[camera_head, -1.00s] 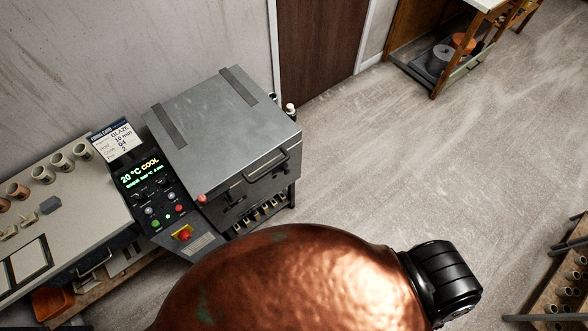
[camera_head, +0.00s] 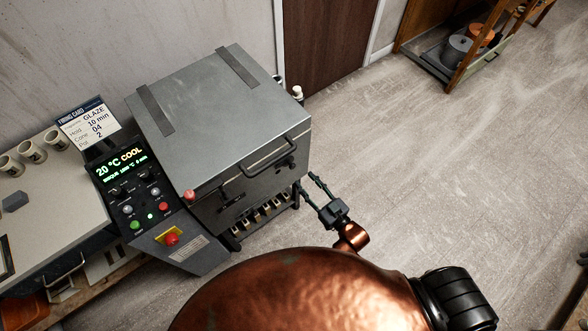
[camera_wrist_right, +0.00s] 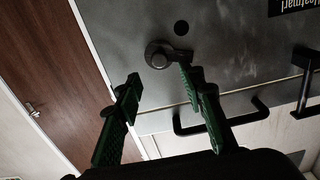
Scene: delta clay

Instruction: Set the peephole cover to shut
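The kiln (camera_head: 215,110) stands at left centre in the head view, with its lid down. In the wrist view its grey front carries the peephole cover (camera_wrist_right: 158,54), a dark round piece with a short arm to the right. My right gripper (camera_head: 307,181) is by the kiln's front right corner. In the wrist view my right gripper (camera_wrist_right: 160,76) is open, its green fingers apart with nothing between them. One fingertip overlaps the cover's arm; I cannot tell whether it touches. My left gripper is not in view.
A bar handle (camera_wrist_right: 220,122) and a second dark handle (camera_wrist_right: 306,80) stick out near the gripper. The control panel (camera_head: 140,195) with a red knob is on the kiln's left. A brown door (camera_head: 325,40) is behind. The floor (camera_head: 430,160) to the right is clear.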

